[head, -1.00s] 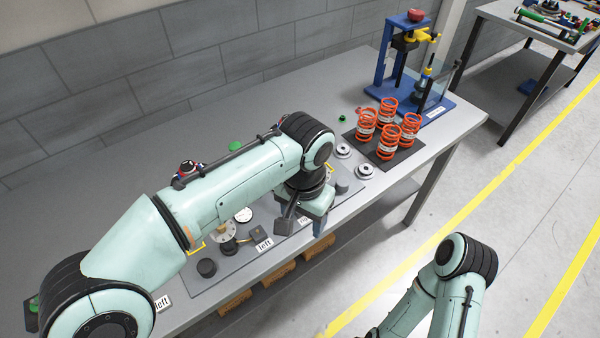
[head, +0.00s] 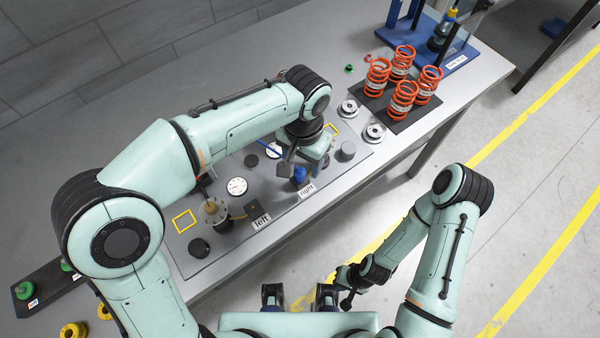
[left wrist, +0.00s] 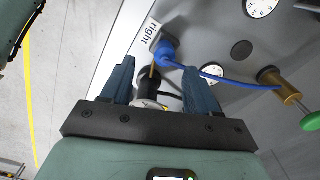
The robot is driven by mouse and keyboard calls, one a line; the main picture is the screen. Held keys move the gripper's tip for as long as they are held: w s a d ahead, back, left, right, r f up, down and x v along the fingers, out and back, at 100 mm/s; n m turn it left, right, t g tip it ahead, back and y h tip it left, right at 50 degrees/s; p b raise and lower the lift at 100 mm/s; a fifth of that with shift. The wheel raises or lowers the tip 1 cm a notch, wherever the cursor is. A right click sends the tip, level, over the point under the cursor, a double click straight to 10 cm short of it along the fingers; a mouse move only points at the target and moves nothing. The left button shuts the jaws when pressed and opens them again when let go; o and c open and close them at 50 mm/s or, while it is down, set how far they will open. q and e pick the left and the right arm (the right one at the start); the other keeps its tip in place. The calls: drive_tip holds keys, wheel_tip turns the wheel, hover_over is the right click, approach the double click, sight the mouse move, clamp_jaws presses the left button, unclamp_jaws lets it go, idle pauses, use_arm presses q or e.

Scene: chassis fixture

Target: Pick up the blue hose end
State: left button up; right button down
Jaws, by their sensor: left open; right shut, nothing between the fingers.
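The blue hose end (head: 300,174) is by the "right" label on the grey fixture plate. In the left wrist view the blue hose end (left wrist: 167,53) stands just beyond the fingertips, roughly midway between the two fingers. Its thin blue hose (left wrist: 225,79) runs right toward a brass fitting (left wrist: 278,86) with a green knob. My left gripper (head: 291,170) is open over this spot; its fingers also show in the left wrist view (left wrist: 160,70), apart from the hose end. My right gripper (head: 347,300) is shut and empty, low in front of the table.
The fixture plate (head: 190,262) carries dials, black knobs and a brass fitting (head: 213,210). Orange springs (head: 403,98) stand on a dark mat at the back right, with silver discs (head: 374,133) beside it. Green and yellow parts lie at the lower left. The floor right of the table is clear.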

sight(300, 171)
use_arm(q)
drive_tip(key=shift+a+f+b, duration=0.15)
drive_tip(key=shift+f, duration=1.2)
drive_tip(key=shift+a+f+b, duration=0.15)
drive_tip(key=shift+f, duration=1.2)
clamp_jaws()
